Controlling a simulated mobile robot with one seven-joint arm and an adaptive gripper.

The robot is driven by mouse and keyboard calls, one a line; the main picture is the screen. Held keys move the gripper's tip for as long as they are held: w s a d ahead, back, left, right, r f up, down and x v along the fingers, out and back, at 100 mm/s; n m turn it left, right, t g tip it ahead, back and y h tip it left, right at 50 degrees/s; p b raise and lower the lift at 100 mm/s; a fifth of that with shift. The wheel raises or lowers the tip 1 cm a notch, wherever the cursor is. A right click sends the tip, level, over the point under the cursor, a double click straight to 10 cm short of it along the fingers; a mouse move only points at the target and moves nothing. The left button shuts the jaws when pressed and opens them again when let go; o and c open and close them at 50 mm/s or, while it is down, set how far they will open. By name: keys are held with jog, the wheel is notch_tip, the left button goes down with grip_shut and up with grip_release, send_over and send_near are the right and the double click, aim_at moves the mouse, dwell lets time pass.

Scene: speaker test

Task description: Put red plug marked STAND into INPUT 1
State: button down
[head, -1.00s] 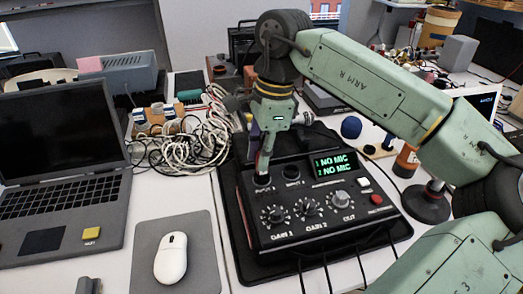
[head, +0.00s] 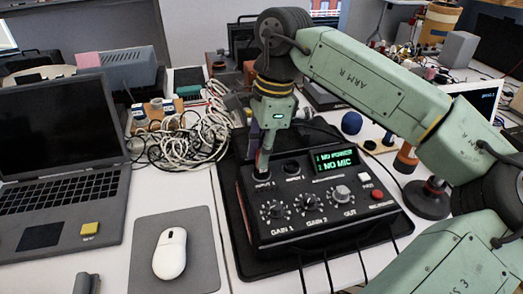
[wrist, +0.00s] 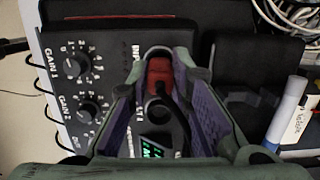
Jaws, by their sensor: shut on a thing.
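The red plug (wrist: 159,72) is between the fingers of my gripper (wrist: 165,62) in the wrist view, with a dark cable running back from it. I cannot read a mark on it. In the head view my gripper (head: 264,158) points down at INPUT 1, at the rear left of the black audio box (head: 330,232). The plug's tip and the socket are hidden, but the plug appears to be at or in INPUT 1. The display (head: 337,160) reads "1 NO POWER" and "2 NO MIC". INPUT 2 (head: 293,167) is an empty dark socket to the right.
A laptop (head: 60,150) and a white mouse (head: 170,254) on a grey pad are at left. Tangled white cables (head: 195,138) lie behind. A dark round stand base (head: 426,200) is at right. Several black cables leave the box's front.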

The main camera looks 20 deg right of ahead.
jog(key=shift+f, duration=0.15)
jog(key=c, duration=1.4)
grip_release()
jog(key=shift+o, duration=0.2)
